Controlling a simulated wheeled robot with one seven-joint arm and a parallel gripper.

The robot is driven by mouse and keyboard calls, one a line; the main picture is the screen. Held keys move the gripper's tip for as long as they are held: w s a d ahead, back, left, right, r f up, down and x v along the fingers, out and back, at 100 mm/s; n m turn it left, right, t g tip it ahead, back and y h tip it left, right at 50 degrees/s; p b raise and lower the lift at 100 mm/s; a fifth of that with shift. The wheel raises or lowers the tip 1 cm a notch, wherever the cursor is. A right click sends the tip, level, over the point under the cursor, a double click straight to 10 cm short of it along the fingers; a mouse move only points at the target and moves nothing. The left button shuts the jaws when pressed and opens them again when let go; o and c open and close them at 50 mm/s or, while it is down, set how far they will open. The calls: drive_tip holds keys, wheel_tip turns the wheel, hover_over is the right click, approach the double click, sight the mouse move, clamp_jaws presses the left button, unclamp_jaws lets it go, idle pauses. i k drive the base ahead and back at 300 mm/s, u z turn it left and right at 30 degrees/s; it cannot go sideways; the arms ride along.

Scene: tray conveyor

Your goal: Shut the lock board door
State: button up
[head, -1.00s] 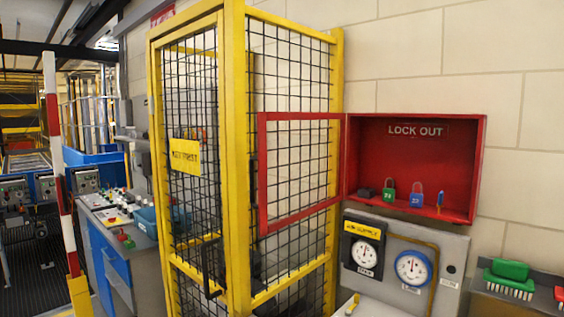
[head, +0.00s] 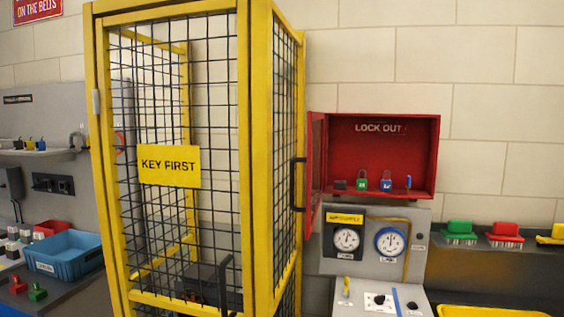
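The lock board is a red wall box (head: 432,150) lettered "LOCK OUT", right of centre in the head view. Its red-framed door (head: 315,160) stands open, swung out from the box's left side and seen nearly edge-on. A black handle (head: 298,184) shows at the door's near edge, against the yellow cage. Inside the box are a dark lock (head: 340,185), a green padlock (head: 362,181), a blue padlock (head: 386,181) and a small blue item (head: 408,182). My gripper is not in view.
A yellow mesh cage (head: 262,150) with a "KEY FIRST" sign (head: 169,166) stands close left of the door. Below the box is a grey gauge panel (head: 375,262). Brushes (head: 460,231) sit on a shelf at right. A blue bin (head: 65,252) is at left.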

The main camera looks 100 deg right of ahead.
sight(315, 130)
drive_tip(key=z, duration=3.85)
